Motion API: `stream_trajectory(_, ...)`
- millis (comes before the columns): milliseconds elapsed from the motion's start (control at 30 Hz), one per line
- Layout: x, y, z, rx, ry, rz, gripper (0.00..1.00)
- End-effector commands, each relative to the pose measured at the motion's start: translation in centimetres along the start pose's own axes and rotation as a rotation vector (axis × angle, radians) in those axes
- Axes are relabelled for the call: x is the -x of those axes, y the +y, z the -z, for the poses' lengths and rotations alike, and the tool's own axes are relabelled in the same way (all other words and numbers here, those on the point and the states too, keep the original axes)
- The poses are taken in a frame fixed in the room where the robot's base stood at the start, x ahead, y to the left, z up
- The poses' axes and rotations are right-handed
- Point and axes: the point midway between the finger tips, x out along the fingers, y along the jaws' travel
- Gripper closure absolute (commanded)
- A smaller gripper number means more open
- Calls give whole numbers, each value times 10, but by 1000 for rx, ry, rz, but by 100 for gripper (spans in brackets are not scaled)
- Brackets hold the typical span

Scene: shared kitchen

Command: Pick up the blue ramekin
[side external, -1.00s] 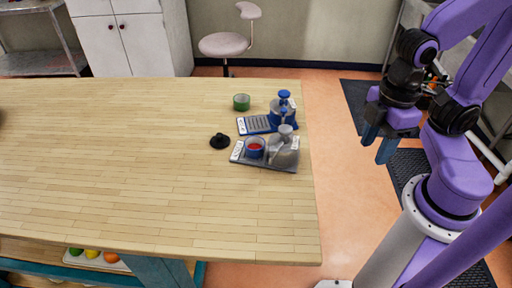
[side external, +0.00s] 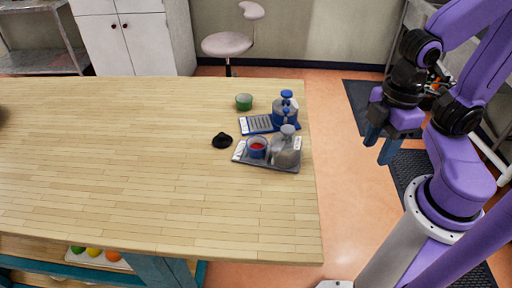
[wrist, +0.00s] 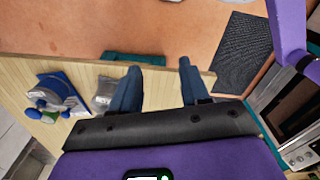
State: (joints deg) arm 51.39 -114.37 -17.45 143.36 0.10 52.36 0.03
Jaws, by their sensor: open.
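My gripper (side external: 378,148) is open and empty, off the table's right edge and well apart from the ramekin. In the wrist view my two blue fingers (wrist: 157,78) are spread with nothing between them. I cannot make out the ramekin in the wrist view.
A blue scale (side external: 258,124) with a blue-topped item sits behind the grey tray. A green bowl (side external: 244,102) and a black lid-like object (side external: 222,140) are near. A stool (side external: 228,45) stands beyond.

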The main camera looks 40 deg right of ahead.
Motion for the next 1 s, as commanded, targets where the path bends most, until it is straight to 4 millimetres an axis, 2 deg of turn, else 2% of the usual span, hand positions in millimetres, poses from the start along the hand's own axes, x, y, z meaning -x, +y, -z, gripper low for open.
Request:
stream_trajectory(33, 0, 0, 0, 0, 0, 0, 48)
stream_trajectory(100, 0, 0, 0, 0, 0, 0, 29)
stream_trajectory(400, 0, 1, 1, 3, -4, -2, 29)
stream_trajectory(533, -1, 8, 14, 43, -50, -27, 29)
stream_trajectory(667, -4, 24, 42, 132, -154, -85, 29)
stream_trajectory(1000, -17, 63, 139, 395, -495, -265, 29)
